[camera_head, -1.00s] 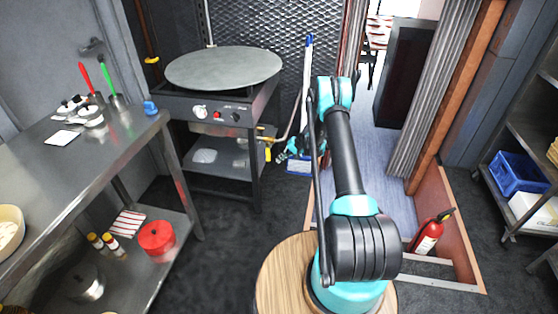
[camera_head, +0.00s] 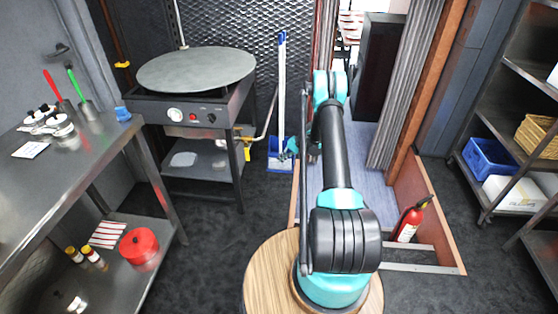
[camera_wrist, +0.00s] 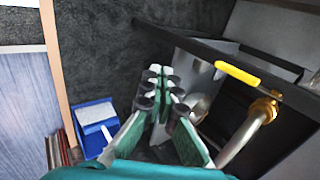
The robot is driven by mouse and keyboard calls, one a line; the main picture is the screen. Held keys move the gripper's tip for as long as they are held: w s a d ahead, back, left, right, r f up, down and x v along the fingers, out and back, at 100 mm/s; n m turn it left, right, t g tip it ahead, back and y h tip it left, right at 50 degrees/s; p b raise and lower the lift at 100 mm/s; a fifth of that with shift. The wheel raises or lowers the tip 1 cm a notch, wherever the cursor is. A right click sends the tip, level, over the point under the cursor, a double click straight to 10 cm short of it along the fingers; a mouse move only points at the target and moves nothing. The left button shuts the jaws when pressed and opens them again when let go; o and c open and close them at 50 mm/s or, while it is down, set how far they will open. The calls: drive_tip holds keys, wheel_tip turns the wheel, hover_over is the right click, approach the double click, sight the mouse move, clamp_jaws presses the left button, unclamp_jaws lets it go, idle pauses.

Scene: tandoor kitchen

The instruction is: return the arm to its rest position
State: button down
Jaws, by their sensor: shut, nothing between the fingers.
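My arm (camera_head: 336,150) rises from the round wooden top in front of me, its upper end folded over and away from the camera in the head view. My gripper (camera_wrist: 163,92) is shut and empty in the wrist view, its green-padded fingers together at the dark tips. In the head view only a small part of my gripper (camera_head: 290,150) shows, left of the arm. It hangs near the stove's right side, and the rest is hidden behind the arm.
The stove (camera_head: 190,112) with its round griddle (camera_head: 196,69) stands at back left. Its yellow-handled gas valve (camera_wrist: 237,76) is near my gripper. A blue dustpan (camera_wrist: 97,117) is on the floor. A steel table (camera_head: 70,180) is left, a fire extinguisher (camera_head: 411,221) right.

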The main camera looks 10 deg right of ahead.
drive_tip(key=s+a+r+h, duration=0.1)
drive_tip(key=s+r, duration=0.4)
drive_tip(key=r, duration=0.4)
drive_tip(key=s+a+r+n+h, duration=0.1)
drive_tip(key=s+r+h, duration=0.1)
drive_tip(key=s+r, duration=0.55)
drive_tip(key=s+a+r+h, duration=0.1)
drive_tip(key=s+r, duration=0.3)
drive_tip(key=r, duration=0.7)
drive_tip(key=s+d+r+n+t+h, duration=0.1)
drive_tip(key=s+r+n+h, duration=0.1)
drive_tip(key=s, duration=2.7)
wheel_tip(320, 180, up, 2)
drive_tip(key=shift+s+d+n+t+h, duration=0.2)
drive_tip(key=shift+s+n+t+h, duration=0.15)
drive_tip(key=shift+h, duration=0.35)
drive_tip(key=shift+w, duration=0.1)
